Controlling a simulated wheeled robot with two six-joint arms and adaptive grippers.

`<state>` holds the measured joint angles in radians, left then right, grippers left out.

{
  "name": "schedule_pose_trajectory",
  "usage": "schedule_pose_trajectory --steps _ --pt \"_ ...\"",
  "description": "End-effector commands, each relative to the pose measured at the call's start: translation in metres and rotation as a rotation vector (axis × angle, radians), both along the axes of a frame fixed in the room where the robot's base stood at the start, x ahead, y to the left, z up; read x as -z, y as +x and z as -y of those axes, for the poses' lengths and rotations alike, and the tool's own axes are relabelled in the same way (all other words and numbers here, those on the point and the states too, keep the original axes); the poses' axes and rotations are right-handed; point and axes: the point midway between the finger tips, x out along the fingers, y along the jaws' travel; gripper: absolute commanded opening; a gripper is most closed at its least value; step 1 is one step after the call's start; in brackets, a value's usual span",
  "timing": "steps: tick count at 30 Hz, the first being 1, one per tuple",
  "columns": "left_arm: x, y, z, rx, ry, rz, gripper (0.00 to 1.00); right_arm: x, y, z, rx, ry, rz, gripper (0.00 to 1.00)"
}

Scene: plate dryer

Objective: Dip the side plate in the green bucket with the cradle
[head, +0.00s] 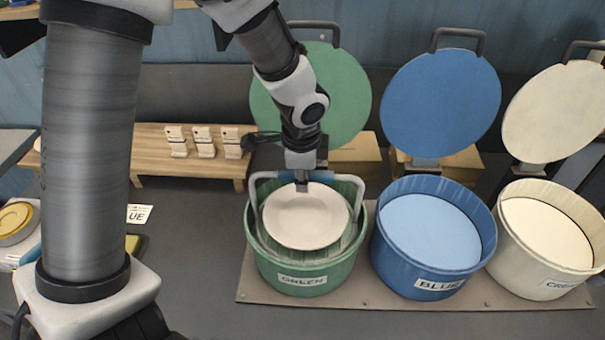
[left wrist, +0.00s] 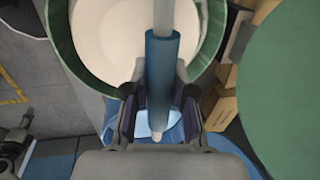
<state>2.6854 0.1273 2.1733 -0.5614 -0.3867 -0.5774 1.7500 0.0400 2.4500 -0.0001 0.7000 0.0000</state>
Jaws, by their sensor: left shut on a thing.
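My left gripper (head: 302,184) is shut on the blue grip of the cradle (head: 354,205), a grey wire frame with a blue handle. The handle also runs between my fingers in the left wrist view (left wrist: 162,70). The side plate (head: 305,217), round and off-white, sits in the cradle. Plate and cradle are at the mouth of the green bucket (head: 305,275), within its rim as seen from above. I cannot tell how deep the plate is. The green lid (head: 345,95) stands open behind. My right gripper does not show.
The blue bucket (head: 430,235) and cream bucket (head: 545,240) stand to the right with liquid inside and lids raised. A wooden bench (head: 160,150) with several small labelled blocks is behind left. A yellow dish (head: 15,218) lies at far left. The floor in front is clear.

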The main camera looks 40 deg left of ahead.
Motion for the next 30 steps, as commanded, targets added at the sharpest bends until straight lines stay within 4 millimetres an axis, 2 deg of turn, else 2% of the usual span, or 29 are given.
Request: schedule_pose_trajectory --steps 1,30 --pt "0.007 0.000 0.000 0.000 0.000 0.001 0.00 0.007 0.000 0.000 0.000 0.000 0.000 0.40" --pt "0.081 0.000 0.000 -0.002 0.000 0.001 0.00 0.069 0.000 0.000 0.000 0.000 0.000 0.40"
